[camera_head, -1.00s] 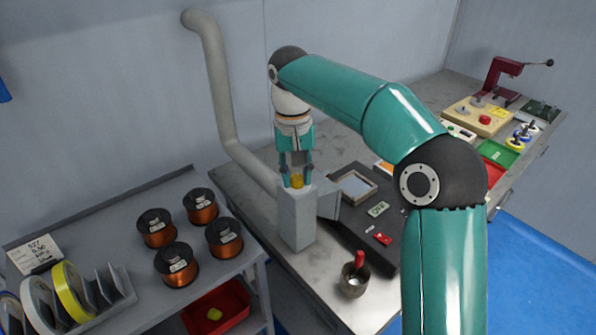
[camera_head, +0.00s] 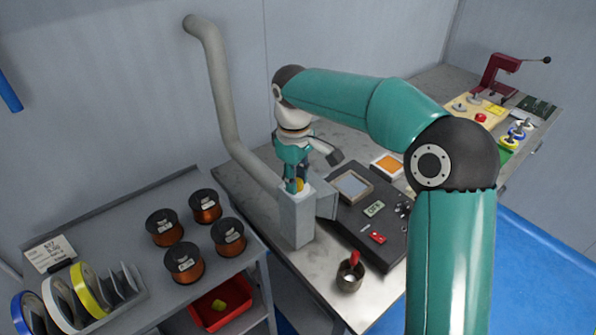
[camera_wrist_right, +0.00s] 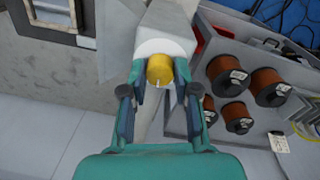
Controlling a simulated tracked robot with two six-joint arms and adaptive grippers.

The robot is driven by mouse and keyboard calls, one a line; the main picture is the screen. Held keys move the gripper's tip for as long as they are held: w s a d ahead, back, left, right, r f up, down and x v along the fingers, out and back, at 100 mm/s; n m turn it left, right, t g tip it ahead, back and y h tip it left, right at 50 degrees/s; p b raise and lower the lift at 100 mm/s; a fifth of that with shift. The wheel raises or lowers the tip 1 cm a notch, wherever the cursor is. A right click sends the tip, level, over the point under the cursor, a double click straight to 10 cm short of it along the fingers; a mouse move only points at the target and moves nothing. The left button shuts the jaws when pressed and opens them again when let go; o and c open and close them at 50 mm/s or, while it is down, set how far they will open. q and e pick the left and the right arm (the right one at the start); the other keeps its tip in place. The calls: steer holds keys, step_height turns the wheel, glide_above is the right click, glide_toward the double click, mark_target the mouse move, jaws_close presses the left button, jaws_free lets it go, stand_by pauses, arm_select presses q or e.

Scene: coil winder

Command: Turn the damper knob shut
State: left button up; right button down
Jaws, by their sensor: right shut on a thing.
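The damper knob is a small yellow knob (camera_head: 299,185) on top of a grey box (camera_head: 297,222) joined to the duct pipe (camera_head: 222,100). In the right wrist view the yellow knob (camera_wrist_right: 160,70) shows a pale line on its near side. My right gripper (camera_head: 296,186) points down at the box top, and its fingers (camera_wrist_right: 161,80) are shut on the knob, one on each side. The fingers hide part of the knob in the head view. My left gripper is in neither view.
Copper wire spools (camera_head: 184,262) sit on the left shelf. The wall is close behind the pipe.

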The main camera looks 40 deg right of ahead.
steer(key=n+p, duration=0.2)
steer(key=n, duration=0.2)
steer(key=shift+r+n, duration=0.1)
steer(key=shift+n, duration=0.2)
steer(key=shift+d+n+p, duration=0.1)
steer(key=shift+n+p, duration=0.4)
steer(key=shift+n, duration=1.1)
steer(key=c, duration=0.9)
jaws_free()
steer(key=shift+o, duration=0.2)
step_height(320, 180, up, 12)
steer(key=shift+s, duration=0.2)
